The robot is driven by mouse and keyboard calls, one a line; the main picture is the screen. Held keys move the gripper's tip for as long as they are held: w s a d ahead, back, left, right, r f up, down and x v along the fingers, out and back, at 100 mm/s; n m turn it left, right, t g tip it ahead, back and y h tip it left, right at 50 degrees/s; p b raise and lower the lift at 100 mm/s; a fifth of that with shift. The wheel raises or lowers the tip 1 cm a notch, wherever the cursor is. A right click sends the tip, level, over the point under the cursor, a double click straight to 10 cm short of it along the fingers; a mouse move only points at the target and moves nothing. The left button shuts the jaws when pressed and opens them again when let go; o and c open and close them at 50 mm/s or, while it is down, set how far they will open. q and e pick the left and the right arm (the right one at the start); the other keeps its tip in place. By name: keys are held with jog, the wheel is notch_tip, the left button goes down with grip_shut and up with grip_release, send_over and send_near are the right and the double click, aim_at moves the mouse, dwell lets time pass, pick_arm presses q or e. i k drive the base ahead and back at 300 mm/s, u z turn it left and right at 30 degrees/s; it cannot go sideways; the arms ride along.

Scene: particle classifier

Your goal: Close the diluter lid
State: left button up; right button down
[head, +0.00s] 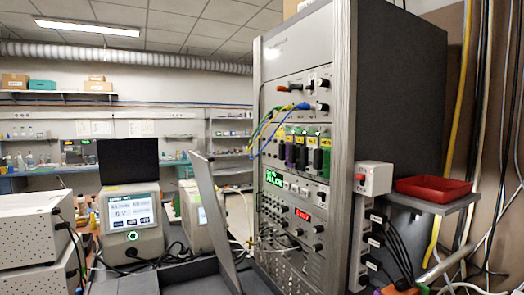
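A grey flat panel (212,208) stands raised and tilted near the middle of the head view. It rises from the right side of a dark grey case (185,275) at the bottom edge, and it looks like an open lid. The case is cut off by the frame. A cream instrument (131,222) with a lit screen stands behind and left of the case, with a black panel (128,163) upright above it. I cannot tell from labels which one is the diluter. Neither of my grippers shows.
A tall instrument rack (345,130) with cables stands close on the right. A red tray (433,188) sits on a small shelf beside it. White boxes (36,240) are stacked at the left. A second cream instrument (193,217) is partly hidden behind the raised panel.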

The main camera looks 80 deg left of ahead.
aim_at(205, 183)
jog(key=i, duration=0.75)
jog(key=u, duration=3.15)
